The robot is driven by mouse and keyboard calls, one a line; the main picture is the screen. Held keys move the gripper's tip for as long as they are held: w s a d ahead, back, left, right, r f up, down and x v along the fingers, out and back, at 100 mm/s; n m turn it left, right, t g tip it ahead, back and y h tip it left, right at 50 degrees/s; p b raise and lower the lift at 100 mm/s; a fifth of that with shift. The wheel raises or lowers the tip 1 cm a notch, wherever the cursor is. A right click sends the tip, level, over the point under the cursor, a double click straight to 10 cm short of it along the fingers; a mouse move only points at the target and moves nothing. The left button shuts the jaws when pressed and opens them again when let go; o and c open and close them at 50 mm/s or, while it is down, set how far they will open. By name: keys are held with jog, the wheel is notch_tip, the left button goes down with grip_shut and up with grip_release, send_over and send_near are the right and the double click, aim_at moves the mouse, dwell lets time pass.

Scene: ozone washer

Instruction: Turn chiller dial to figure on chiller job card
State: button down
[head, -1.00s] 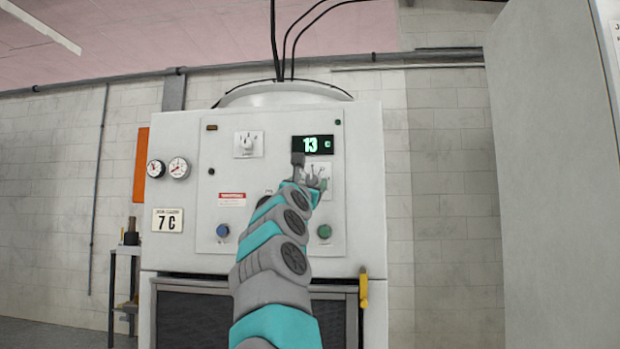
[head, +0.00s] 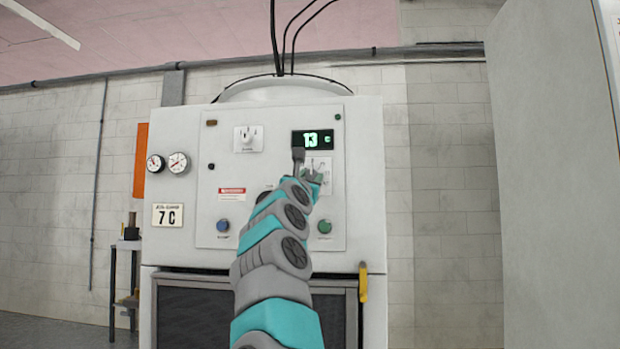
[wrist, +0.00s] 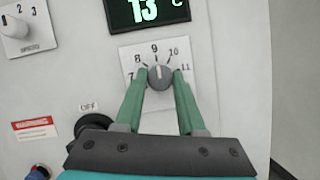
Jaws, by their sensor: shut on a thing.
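The chiller dial (wrist: 159,77) is a small grey knob on a white plate marked 7 to 11 in the wrist view. Its white pointer line points up, near 9. My gripper (wrist: 159,75) has its two green fingers on either side of the knob, shut on it.
A numbered selector knob (head: 247,138) is left of the display. A black knob marked OFF (wrist: 93,123), a red warning label (head: 231,193), a blue button (head: 223,225) and a green button (head: 324,226) are lower on the panel. Two gauges (head: 168,164) sit left.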

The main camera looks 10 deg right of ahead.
jog(key=shift+n, duration=0.4)
